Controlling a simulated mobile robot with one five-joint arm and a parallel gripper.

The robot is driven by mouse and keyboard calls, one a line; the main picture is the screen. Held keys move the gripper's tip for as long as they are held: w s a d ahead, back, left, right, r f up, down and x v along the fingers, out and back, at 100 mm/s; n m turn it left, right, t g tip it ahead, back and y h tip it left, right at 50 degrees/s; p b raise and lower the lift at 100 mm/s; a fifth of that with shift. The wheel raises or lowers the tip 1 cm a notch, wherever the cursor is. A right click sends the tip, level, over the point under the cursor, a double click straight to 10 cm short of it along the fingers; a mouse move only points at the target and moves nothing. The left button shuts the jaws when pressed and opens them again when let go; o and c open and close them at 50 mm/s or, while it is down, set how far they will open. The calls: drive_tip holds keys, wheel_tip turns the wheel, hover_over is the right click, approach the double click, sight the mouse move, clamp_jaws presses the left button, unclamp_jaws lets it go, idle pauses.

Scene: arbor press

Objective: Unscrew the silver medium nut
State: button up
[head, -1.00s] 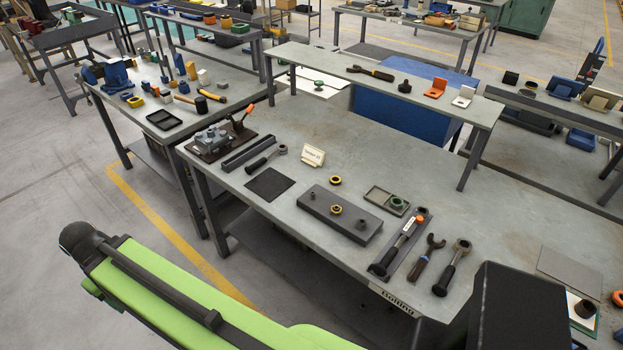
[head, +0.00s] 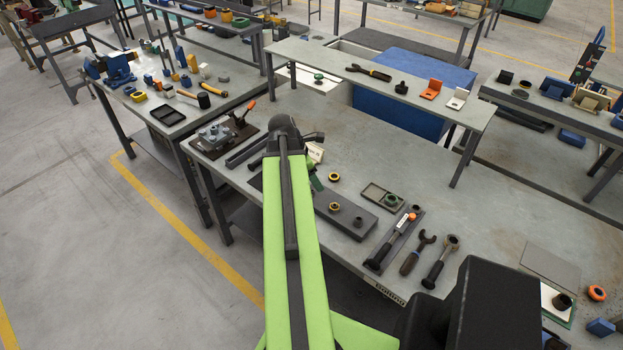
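A long dark grey plate (head: 368,232) lies on the workbench, with its left part hidden behind my green arm. A yellow nut (head: 333,207) sits near its visible middle. A dark grey nut or stud (head: 358,222) stands near its right end. I cannot pick out a clearly silver nut at this size. My arm reaches over the bench from below, and its black elbow is above the bench's left part. A small green part of it hangs beside the plate. My gripper cannot be made out; it seems hidden behind the arm.
A small tray (head: 371,191) holds a green ring nut (head: 391,199). An orange-marked tool (head: 392,240) on a dark mat and two wrenches (head: 418,252) (head: 441,262) lie to the right. A raised shelf (head: 330,60) spans the bench's back.

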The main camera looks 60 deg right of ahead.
sight(332, 206)
drive_tip(key=b+x, duration=1.5)
drive_tip(key=x, duration=0.1)
drive_tip(key=shift+w+a+f, duration=0.1)
drive_tip(key=shift+w+f, duration=0.05)
drive_tip(key=shift+f, duration=0.1)
drive_tip(key=shift+s+d+f+b, duration=0.2)
drive_tip(key=shift+s+f+b, duration=0.05)
drive_tip(key=shift+f+b, duration=0.25)
drive_tip(key=shift+r, duration=0.1)
drive_tip(key=shift+c, duration=0.5)
clamp_jaws()
drive_tip(key=shift+c, duration=0.7)
unclamp_jaws()
